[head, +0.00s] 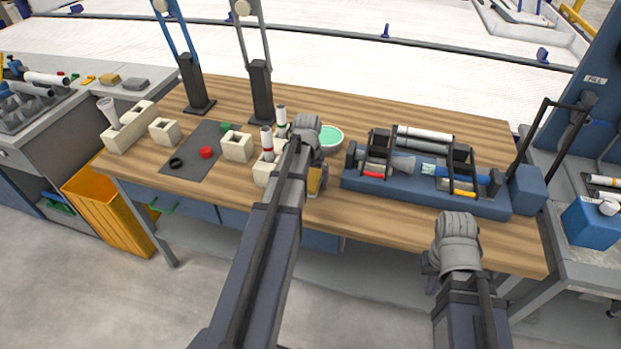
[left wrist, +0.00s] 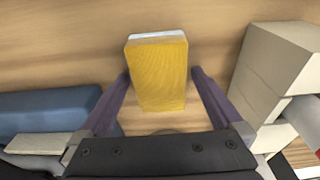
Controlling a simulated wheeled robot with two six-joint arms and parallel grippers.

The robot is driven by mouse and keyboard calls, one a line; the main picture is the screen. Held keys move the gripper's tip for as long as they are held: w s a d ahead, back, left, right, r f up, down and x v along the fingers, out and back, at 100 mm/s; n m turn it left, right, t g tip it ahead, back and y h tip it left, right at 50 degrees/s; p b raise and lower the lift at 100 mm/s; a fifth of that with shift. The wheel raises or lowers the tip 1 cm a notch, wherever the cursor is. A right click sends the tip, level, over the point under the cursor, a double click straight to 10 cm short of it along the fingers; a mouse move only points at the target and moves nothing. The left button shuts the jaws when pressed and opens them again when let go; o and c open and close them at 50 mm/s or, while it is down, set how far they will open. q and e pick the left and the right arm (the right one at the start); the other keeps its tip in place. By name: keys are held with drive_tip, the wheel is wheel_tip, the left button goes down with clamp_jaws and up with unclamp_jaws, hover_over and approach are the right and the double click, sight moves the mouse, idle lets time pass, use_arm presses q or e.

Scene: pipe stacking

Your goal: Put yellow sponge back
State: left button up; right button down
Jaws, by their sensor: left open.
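The yellow sponge (left wrist: 158,75) has a pale layer along its far edge and stands against the wooden tabletop in the left wrist view. My left gripper (left wrist: 160,92) is open, with one finger on each side of the sponge and a small gap showing on both sides. In the head view the sponge (head: 314,183) is partly hidden behind my left arm, near the table's front edge. A round dish with a green inside (head: 328,137) is just beyond my left gripper. My right gripper (head: 431,271) hangs in front of the table's front edge, mostly hidden by its wrist.
A blue fixture (head: 425,189) holding pipes stands to the right of the sponge. Cream blocks (head: 236,146), some with upright tubes, are to its left. A grey mat (head: 193,158) holds red and black rings. An orange bin (head: 118,217) stands below at the left.

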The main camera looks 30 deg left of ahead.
sight(310, 182)
use_arm(q)
wheel_tip(310, 182, up, 12)
drive_tip(key=s+p, duration=0.1)
drive_tip(key=p, duration=1.1)
drive_tip(key=shift+s+d, duration=0.2)
drive_tip(key=shift+s, duration=0.1)
drive_tip(key=shift+r, duration=0.1)
drive_tip(key=s+d+m, duration=0.2)
drive_tip(key=s+d, duration=0.3)
drive_tip(key=d, duration=0.5)
drive_tip(key=s+d+m+g, duration=0.1)
drive_tip(key=s+d, duration=0.4)
drive_tip(key=d, duration=0.5)
drive_tip(key=s+d+m, duration=0.3)
drive_tip(key=s+d, duration=0.2)
drive_tip(key=d, duration=0.5)
drive_tip(key=shift+m+g+y, duration=0.3)
drive_tip(key=shift+g+y, duration=0.1)
